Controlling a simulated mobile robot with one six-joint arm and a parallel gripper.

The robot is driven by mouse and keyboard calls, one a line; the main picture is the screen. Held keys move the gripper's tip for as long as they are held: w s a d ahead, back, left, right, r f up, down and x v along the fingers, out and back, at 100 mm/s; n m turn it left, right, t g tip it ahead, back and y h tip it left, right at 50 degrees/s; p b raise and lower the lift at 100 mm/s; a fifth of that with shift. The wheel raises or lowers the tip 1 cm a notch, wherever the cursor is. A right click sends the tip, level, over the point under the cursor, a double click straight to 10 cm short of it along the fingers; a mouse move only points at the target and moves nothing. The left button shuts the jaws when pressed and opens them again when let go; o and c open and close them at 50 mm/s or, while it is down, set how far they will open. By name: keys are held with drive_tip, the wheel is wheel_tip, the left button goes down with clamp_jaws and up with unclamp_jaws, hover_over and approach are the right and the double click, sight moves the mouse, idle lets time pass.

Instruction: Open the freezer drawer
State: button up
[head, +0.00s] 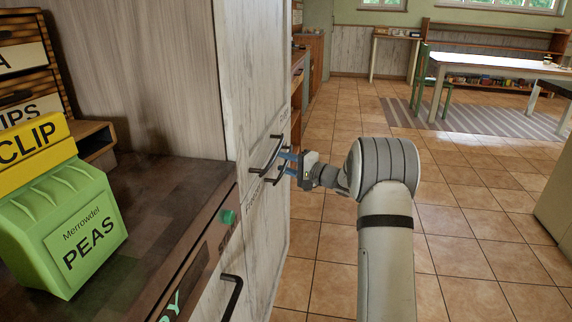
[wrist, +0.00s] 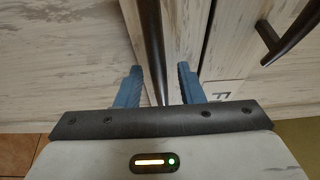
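A tall whitewashed wooden cabinet front (head: 262,75) stands in the middle of the head view. It carries two dark bar handles close together, a nearer one (head: 268,156) and one (head: 272,181) lower and partly behind my gripper. My gripper (head: 287,164) is at these handles, its blue fingers pointing at the front. In the wrist view the fingers (wrist: 160,87) are apart, with a dark handle bar (wrist: 152,40) running between them and visible gaps on both sides. A second handle (wrist: 286,32) is at upper right.
A dark wooden counter (head: 165,190) at left holds a green peas packet (head: 80,235) and a yellow clip box (head: 35,150). A lower handle (head: 231,297) is below the counter. Tiled floor (head: 480,230) to the right is clear. A white table (head: 495,68) stands far back.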

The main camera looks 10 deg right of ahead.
drive_tip(key=shift+c, duration=0.5)
clamp_jaws()
drive_tip(key=shift+s+f, duration=0.1)
